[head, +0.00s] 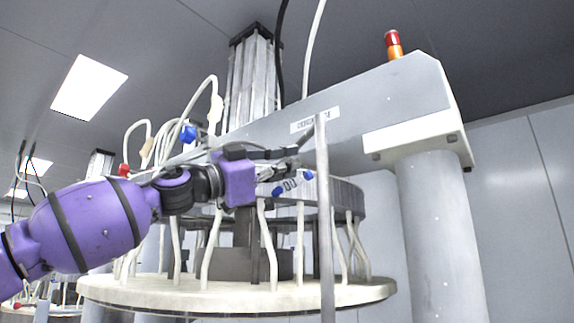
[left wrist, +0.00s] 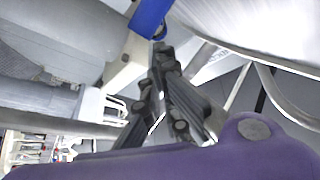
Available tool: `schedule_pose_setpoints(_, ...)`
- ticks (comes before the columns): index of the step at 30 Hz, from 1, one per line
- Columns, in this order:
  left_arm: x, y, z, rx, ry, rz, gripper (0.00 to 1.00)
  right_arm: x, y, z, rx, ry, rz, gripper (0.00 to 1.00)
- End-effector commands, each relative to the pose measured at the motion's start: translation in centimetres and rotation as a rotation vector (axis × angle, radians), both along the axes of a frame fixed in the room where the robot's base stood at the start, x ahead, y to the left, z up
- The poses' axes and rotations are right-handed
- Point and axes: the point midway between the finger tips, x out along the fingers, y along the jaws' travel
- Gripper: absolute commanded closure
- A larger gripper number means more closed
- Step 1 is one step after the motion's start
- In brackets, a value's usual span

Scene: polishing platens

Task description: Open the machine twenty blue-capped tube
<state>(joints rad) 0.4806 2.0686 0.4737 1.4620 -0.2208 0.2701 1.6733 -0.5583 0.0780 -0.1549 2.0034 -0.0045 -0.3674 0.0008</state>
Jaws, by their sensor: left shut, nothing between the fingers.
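The polishing machine has a grey overhead beam (head: 390,95) and a round pale platen (head: 180,292) below. A valve with blue ends (head: 279,190) sits under the beam, near the ring. Another blue cap (head: 188,133) is farther left among the tubes. My left gripper (head: 297,162) is shut and empty, just above the blue-ended valve; I cannot tell whether they touch. In the left wrist view the shut fingers (left wrist: 160,52) point at a blue part (left wrist: 150,17) on a pale fitting, very close to the fingertips. My right gripper is not in view.
A vertical metal rod (head: 323,220) stands just right of my left gripper. White tubes (head: 268,240) hang around the ring. A red cap (head: 123,170) is at the left. A thick grey column (head: 440,235) stands at the right.

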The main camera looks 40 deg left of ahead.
Motion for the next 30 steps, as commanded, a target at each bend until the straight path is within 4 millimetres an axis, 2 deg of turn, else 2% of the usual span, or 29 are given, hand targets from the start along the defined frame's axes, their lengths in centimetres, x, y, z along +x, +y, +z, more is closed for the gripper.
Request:
schedule_pose_setpoints(6,0.0,-0.1,0.4,0.030,0.033,0.001,1.00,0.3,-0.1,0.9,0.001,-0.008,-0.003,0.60)
schedule_pose_setpoints(16,0.3,-0.3,0.1,0.060,0.073,0.002,1.00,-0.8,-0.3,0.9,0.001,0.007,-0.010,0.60)
schedule_pose_setpoints(30,0.7,-0.6,-0.2,0.070,0.087,0.000,1.00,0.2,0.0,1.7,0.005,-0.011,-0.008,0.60)
